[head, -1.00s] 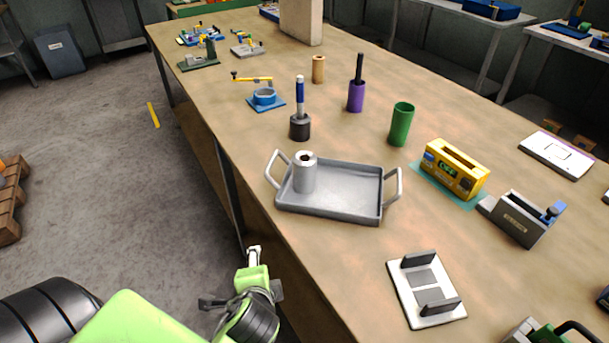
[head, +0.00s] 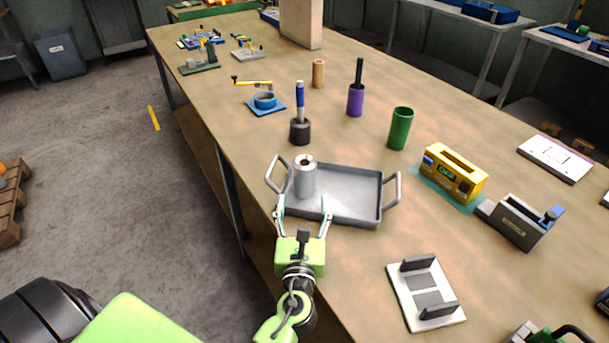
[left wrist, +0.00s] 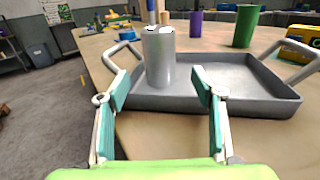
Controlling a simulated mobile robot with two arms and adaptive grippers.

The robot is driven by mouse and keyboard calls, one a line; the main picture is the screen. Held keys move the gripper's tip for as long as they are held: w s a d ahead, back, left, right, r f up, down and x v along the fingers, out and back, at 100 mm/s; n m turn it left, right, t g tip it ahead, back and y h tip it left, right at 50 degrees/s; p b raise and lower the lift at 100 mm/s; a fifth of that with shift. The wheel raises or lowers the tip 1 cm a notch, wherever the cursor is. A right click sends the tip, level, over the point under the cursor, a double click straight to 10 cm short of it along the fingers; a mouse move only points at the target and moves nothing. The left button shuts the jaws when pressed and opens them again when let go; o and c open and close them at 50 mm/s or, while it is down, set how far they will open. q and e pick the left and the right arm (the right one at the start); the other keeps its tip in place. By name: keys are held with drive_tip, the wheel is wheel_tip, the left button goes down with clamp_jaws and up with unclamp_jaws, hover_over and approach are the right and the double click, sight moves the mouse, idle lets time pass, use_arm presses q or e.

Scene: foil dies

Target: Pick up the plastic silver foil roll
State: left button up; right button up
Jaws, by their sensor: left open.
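The silver foil roll (head: 305,178) stands upright in the left part of a grey metal tray (head: 350,180) on the workbench. It also shows in the left wrist view (left wrist: 159,58), ahead of the fingers and between them in the picture. My left gripper (head: 304,208) is open at the tray's near edge, just short of the roll, its two fingers spread. The open fingers (left wrist: 160,88) have teal pads in the left wrist view, and nothing is between them. My right gripper is in neither view.
A dark holder with a blue-handled tool (head: 300,130) stands behind the tray, with a purple cylinder (head: 355,100) and a green cylinder (head: 400,128) farther right. A yellow box (head: 453,173) sits right of the tray. The tray's handles (head: 275,178) rise at both ends.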

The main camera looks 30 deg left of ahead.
sight(304, 184)
use_arm(q)
drive_tip(key=x, duration=0.5)
drive_tip(key=shift+w+p, duration=0.1)
drive_tip(key=shift+p, duration=0.2)
drive_tip(key=shift+p+x, duration=0.45)
drive_tip(key=shift+x, duration=2.3)
drive_tip(key=c, duration=1.3)
